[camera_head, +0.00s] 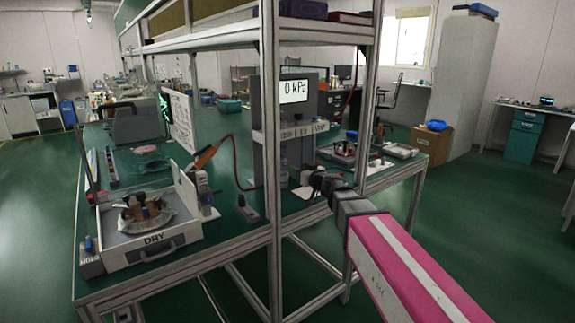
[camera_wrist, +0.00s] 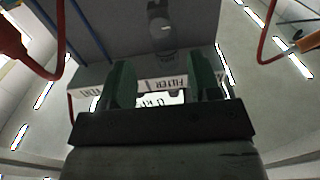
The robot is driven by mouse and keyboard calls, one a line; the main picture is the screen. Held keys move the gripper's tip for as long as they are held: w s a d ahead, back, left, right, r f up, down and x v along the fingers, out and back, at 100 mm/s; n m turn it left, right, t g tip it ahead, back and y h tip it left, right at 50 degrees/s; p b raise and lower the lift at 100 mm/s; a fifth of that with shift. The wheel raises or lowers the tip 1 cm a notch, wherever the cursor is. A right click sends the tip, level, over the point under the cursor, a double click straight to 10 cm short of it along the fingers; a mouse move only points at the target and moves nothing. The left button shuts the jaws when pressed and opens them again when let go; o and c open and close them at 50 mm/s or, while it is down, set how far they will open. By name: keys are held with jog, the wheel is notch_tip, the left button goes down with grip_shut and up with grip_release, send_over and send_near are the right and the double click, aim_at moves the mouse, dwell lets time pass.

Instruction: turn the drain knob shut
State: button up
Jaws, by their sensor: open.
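A grey upright panel (camera_head: 268,130) with a "0 kPa" display (camera_head: 294,91) stands on the bench. A pale labelled ledge crosses its front. In the wrist view the panel is upside down, with the "FILTER" label (camera_wrist: 165,84) on the ledge. A grey cylindrical filter bowl (camera_wrist: 161,32) shows beyond the label, with a small end piece at the top edge. I cannot make out the drain knob clearly or tell its position. My gripper (camera_wrist: 161,88) is open and empty, its green fingers apart in front of the label. In the head view my gripper (camera_head: 309,180) is beside the panel's lower right.
A frame post (camera_head: 270,250) stands close left of my arm. A tray marked "DRY" (camera_head: 153,253) sits on the bench at left. An orange-handled tool (camera_head: 205,157) has a red hose, seen also in the wrist view (camera_wrist: 281,50). Open floor lies at right.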

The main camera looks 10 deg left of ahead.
aim_at(287, 163)
jog(key=x, duration=0.7)
jog(key=shift+w+a, duration=0.2)
jog(key=shift+a, duration=0.1)
jog(key=c, duration=0.9)
